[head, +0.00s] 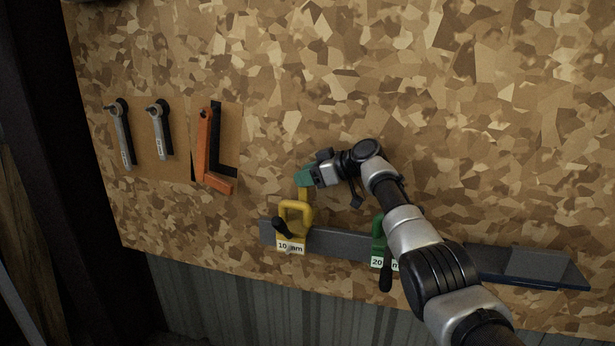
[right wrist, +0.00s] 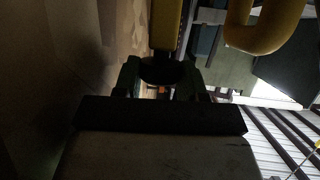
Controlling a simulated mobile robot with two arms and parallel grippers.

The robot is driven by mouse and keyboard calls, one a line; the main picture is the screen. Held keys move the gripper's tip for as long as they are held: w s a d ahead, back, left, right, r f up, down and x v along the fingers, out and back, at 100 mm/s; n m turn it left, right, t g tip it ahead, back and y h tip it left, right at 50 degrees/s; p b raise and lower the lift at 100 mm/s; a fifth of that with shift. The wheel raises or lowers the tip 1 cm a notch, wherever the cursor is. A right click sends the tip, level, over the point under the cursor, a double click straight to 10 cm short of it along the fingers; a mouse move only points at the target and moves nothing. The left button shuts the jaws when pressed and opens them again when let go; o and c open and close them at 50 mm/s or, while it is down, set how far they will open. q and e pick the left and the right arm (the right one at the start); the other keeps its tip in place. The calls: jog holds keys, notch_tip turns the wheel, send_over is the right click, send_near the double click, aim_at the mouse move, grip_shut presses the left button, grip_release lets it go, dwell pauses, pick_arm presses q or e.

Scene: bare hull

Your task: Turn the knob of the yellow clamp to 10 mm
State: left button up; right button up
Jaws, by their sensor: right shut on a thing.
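The yellow clamp (head: 296,208) hangs on the grey rail on the board, with a white label (head: 290,246) that seems to read 10 mm. A black handle (head: 281,226) shows on its lower left. My right gripper (head: 304,179) is at the clamp's upper end, its green fingers covering that end in the head view. In the right wrist view the fingers (right wrist: 160,82) are shut on a dark round knob (right wrist: 162,70) at the end of a yellow bar (right wrist: 166,25). The clamp's yellow curved frame (right wrist: 262,28) shows to the right. The knob's setting cannot be read. My left gripper is out of view.
A green clamp (head: 377,240) with a 20 label sits on the rail (head: 340,244), partly behind my right arm. Two ratchet wrenches (head: 124,135) (head: 161,133) and an orange square-shaped tool (head: 205,150) hang at left. The board above is bare.

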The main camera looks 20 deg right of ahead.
jog(key=shift+f, duration=0.15)
jog(key=o, duration=0.9)
jog(key=shift+a, duration=0.1)
jog(key=shift+o, duration=0.2)
notch_tip(320, 180, up, 4)
jog(key=shift+f+b, duration=0.1)
jog(key=shift+b, duration=0.5)
jog(key=a+r+b+v, duration=0.1)
jog(key=r+b+v, duration=0.1)
jog(key=v, duration=1.1)
jog(key=shift+s+r+b, duration=0.2)
jog(key=shift+s+b, duration=0.1)
jog(key=shift+b, duration=0.55)
jog(key=shift+a, duration=0.1)
